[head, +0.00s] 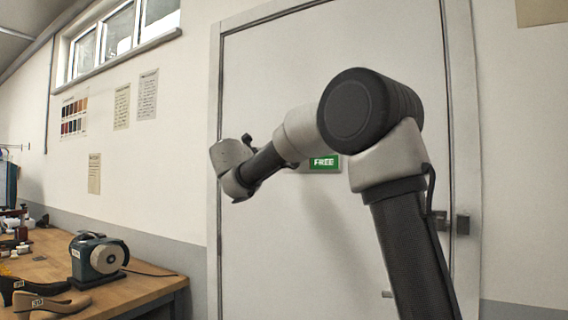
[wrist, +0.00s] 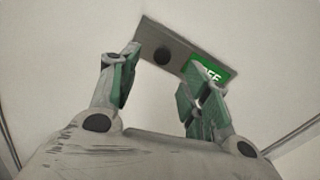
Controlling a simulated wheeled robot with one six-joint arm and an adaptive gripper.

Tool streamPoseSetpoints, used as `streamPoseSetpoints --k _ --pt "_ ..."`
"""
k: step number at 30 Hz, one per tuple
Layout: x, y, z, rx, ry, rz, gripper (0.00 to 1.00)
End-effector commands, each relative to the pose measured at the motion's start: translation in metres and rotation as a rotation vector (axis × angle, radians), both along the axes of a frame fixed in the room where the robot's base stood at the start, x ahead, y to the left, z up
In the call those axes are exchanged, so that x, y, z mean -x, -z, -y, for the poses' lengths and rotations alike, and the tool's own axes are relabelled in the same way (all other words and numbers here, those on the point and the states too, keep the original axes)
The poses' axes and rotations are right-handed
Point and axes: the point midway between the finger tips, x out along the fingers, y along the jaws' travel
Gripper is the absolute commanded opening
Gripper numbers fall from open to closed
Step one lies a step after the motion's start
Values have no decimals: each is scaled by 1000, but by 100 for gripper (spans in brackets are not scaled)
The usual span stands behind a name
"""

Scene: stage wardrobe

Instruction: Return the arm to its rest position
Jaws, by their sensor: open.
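My arm stands raised and bent in front of a closed white door (head: 290,240) in the head view. Its wrist end points to the left, and the gripper fingers cannot be made out there. In the wrist view my gripper (wrist: 160,85) is open, with its two green-padded fingers apart and nothing between them. Beyond the fingers is a grey plate (wrist: 165,52) with a dark round knob and a green sign (wrist: 207,72), partly hidden by the right finger. In the head view the green sign (head: 325,162) reads FREE.
A wooden workbench (head: 130,287) stands at the lower left. It carries a green grinder-like machine (head: 97,258), a tan shoe (head: 52,305) and several small bottles. A latch (head: 462,224) sits at the door's right edge. High windows (head: 105,40) are at the upper left.

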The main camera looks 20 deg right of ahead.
Motion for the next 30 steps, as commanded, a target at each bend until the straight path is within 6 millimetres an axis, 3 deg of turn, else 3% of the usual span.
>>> streamPoseSetpoints --k 6,21,25,27,30 --pt "15 0 -18 0 -1 0 47" --pt "16 0 -19 -1 0 2 47" --pt "15 2 -20 -68 -5 71 47" --pt "16 23 -14 -224 15 138 47" --pt "33 94 2 -529 124 199 47"
